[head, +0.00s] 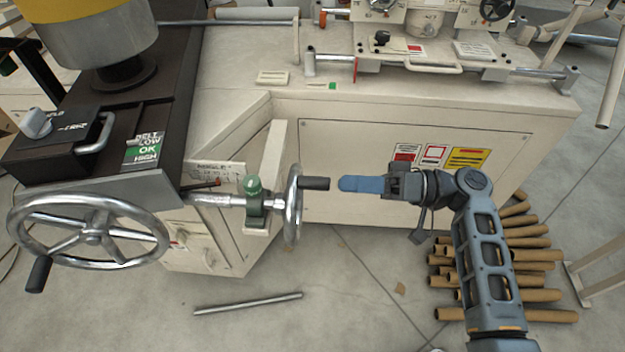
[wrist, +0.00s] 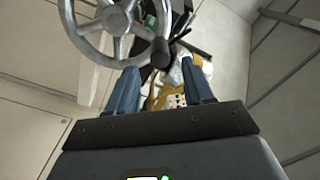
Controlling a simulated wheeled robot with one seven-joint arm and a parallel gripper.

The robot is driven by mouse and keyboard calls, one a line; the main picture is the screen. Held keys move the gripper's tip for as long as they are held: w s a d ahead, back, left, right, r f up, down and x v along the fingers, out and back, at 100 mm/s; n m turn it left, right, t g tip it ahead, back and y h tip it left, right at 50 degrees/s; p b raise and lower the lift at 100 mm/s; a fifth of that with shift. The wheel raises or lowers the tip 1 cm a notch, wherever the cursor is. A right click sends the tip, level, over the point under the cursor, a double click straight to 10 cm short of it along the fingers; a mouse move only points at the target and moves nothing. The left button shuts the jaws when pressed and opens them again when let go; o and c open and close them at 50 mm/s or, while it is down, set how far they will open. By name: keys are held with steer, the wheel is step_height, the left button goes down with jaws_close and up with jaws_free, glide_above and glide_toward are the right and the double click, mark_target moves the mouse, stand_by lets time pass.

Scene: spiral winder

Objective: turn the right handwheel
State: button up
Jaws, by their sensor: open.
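The right handwheel (head: 293,203) is a small silver wheel seen nearly edge-on in the head view, on a shaft through a green-topped bracket. Its black handle (head: 315,183) points right, toward my gripper (head: 345,184). My gripper's blue fingers point left, their tips just short of the handle's end. In the wrist view the spoked wheel (wrist: 88,42) is at the upper left, and its dark handle (wrist: 160,53) shows end-on between the two spread fingers of my gripper (wrist: 163,78). The fingers are open and hold nothing. Whether they touch the handle cannot be told.
A larger silver handwheel (head: 92,238) with a black handle stands at the left. The cream machine cabinet (head: 365,150) is behind my gripper. A metal rod (head: 248,303) and several cardboard tubes (head: 540,255) lie on the floor.

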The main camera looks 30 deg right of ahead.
mark_target(317, 183)
steer(key=p+x, duration=0.1)
steer(key=x, duration=0.6)
jaws_close()
stand_by(0.4)
